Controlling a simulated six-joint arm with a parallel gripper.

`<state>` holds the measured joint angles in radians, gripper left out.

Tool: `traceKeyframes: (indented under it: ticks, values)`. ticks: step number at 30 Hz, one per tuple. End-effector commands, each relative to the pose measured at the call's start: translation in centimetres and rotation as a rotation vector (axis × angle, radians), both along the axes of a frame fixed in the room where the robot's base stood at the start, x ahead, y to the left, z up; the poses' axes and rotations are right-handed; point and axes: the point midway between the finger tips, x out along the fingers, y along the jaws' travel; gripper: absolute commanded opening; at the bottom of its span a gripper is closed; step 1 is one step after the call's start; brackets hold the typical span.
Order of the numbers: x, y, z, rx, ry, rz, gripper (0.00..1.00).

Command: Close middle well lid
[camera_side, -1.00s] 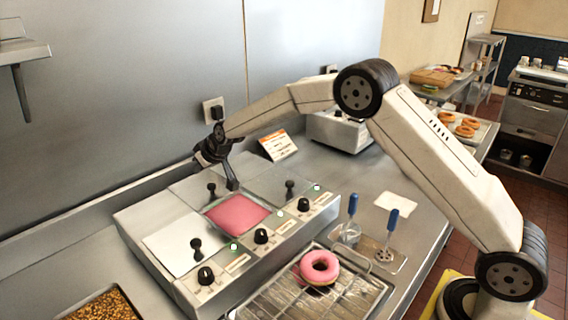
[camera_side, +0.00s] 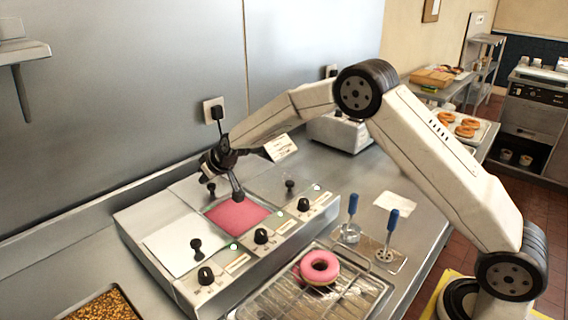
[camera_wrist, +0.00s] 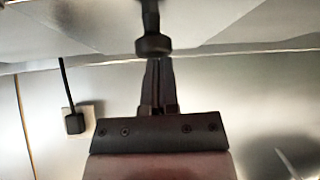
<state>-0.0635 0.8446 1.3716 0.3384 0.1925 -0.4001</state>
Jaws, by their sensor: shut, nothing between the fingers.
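The middle well (camera_side: 238,216) of the steel glaze unit is open and shows pink glaze. Its lid appears to be the grey panel (camera_side: 188,190) lying behind the opening, with a dark knob (camera_side: 211,188) on it. My gripper (camera_side: 238,195) is shut and empty. It points down over the rear edge of the pink opening, to the right of that knob. In the wrist view, my shut fingers (camera_wrist: 158,85) point at a dark knob (camera_wrist: 152,45) on a pale surface; I cannot tell if they touch.
The left lid (camera_side: 182,245) and right lid, each with a knob (camera_side: 290,186), flank the opening. Control dials (camera_side: 261,236) line the front. A pink donut (camera_side: 319,267) sits on a wire rack (camera_side: 348,295). Blue-handled tools (camera_side: 391,218) stand right. A wall plug (camera_side: 217,112) is behind.

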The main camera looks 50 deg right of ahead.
Motion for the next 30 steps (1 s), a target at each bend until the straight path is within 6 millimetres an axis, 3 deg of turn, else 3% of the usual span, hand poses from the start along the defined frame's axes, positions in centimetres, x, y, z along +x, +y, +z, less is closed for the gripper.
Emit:
traceKeyframes:
  ticks: [20,30]
  values:
    - [-0.7,-0.1,-0.1,-0.001,-0.001,0.001,0.0]
    - [-2.9,0.0,0.0,0.003,-0.003,0.004,0.0]
